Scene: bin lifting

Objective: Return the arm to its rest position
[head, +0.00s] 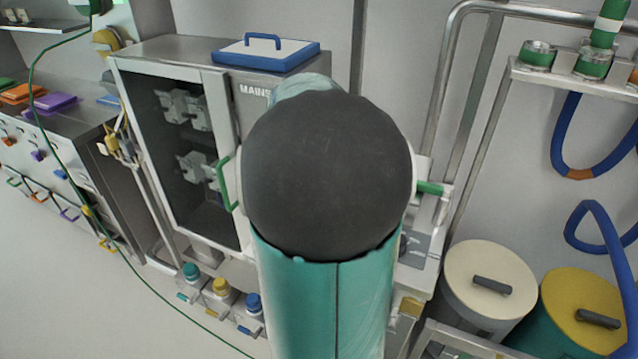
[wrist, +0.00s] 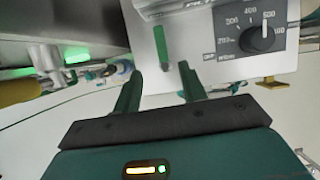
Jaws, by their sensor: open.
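My arm fills the middle of the head view, with a dark rounded joint (head: 328,175) and a teal link (head: 325,305). It hides part of the cabinet behind it. My gripper (wrist: 161,71) shows in the wrist view with its two green fingers apart and nothing held between them. A short green handle (wrist: 162,46) on a pale panel (wrist: 205,62) lies just beyond the fingertips. No contact with it is visible. The gripper itself cannot be seen in the head view.
The grey cabinet (head: 158,62) stands close behind my arm, with a blue-edged lid (head: 265,53) on top. Lidded bins with white (head: 490,278) and yellow (head: 582,305) tops stand at right. A dial (wrist: 257,38) is on the panel. The floor (head: 80,290) at lower left is open, crossed by a green cable.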

